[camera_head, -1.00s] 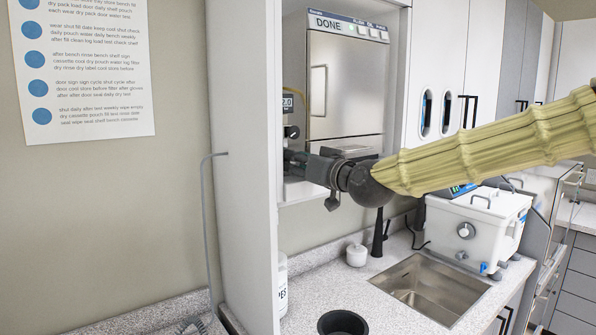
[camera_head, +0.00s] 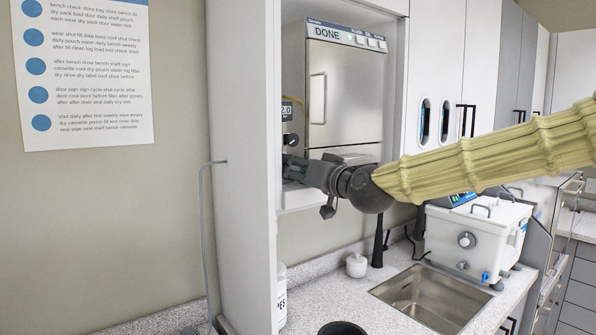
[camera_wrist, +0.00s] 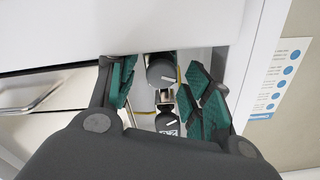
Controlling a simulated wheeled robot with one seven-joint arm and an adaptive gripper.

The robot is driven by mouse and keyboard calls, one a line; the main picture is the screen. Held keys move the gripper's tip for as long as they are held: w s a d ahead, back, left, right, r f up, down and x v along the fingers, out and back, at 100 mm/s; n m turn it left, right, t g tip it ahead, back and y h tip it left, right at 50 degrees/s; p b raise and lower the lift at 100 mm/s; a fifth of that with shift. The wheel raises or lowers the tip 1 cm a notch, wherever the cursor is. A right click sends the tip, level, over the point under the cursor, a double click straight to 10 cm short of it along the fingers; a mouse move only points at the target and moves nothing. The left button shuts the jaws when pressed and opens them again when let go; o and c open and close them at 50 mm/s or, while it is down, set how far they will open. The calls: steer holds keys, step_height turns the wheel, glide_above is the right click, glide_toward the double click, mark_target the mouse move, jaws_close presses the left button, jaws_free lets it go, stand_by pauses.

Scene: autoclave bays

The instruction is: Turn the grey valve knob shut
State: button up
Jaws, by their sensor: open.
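In the head view my gripper (camera_head: 292,168) reaches into the bay at the autoclave's left front edge. A dark round knob (camera_head: 290,139) shows just above it there, under a small display (camera_head: 287,111). My fingertips are mostly hidden in the head view.
The autoclave (camera_head: 345,95) reads DONE and sits in the bay behind the white side panel (camera_head: 245,150). Below are a sink (camera_head: 425,292), a small white pot (camera_head: 356,265) and a black cup (camera_head: 342,329). A white bath unit (camera_head: 475,235) stands at right.

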steer(key=shift+s+d, duration=0.1)
steer(key=v, duration=1.1)
steer(key=shift+s+d, duration=0.25)
steer(key=shift+s, duration=0.05)
steer(key=shift+f, duration=0.1)
